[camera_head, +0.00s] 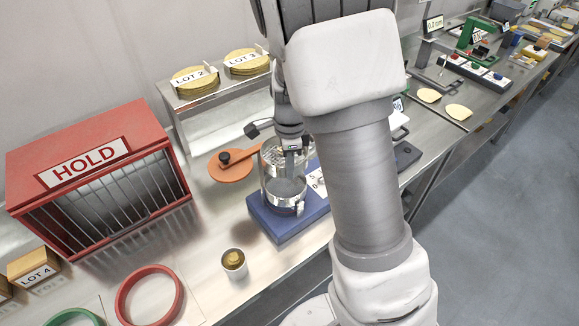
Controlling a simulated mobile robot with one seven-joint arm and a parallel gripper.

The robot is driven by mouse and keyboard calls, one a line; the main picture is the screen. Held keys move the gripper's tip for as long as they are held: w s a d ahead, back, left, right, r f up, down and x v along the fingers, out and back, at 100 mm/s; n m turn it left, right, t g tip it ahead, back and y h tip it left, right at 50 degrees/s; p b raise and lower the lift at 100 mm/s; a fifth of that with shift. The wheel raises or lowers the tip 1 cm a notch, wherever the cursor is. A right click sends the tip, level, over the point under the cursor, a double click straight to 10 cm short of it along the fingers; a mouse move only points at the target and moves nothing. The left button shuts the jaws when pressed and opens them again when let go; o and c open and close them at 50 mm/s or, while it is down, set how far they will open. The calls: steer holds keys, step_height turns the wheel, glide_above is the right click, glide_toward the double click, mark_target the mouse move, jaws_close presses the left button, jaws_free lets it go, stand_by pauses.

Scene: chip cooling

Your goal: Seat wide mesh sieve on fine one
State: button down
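A stack of round metal sieves (283,193) stands on the blue shaker base (263,222) at mid-picture. The upper part shows a perforated or mesh-like wall (270,152), which looks like the wide mesh sieve; the lower part has a shiny metal rim band. My gripper (291,160) points down at the stack, with its fingers at the upper sieve's near wall. The fingers are small and overlap the sieve, so I cannot tell whether they are open or shut on it. Whether the upper sieve touches the lower one is also unclear.
An orange disc with a black knob (231,168) lies left of the stack. A red HOLD cage (90,175), a small cup (233,262), and red (120,300) and green rings (75,317) are farther left. A shelf holding chip stacks (220,90) stands behind.

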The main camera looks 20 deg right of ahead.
steer(key=shift+f+b, duration=2.7)
steer(key=shift+f, duration=0.55)
steer(key=shift+p, duration=0.3)
steer(key=shift+f+b, duration=0.75)
steer(key=shift+f, duration=0.3)
steer(key=c, duration=1)
jaws_free()
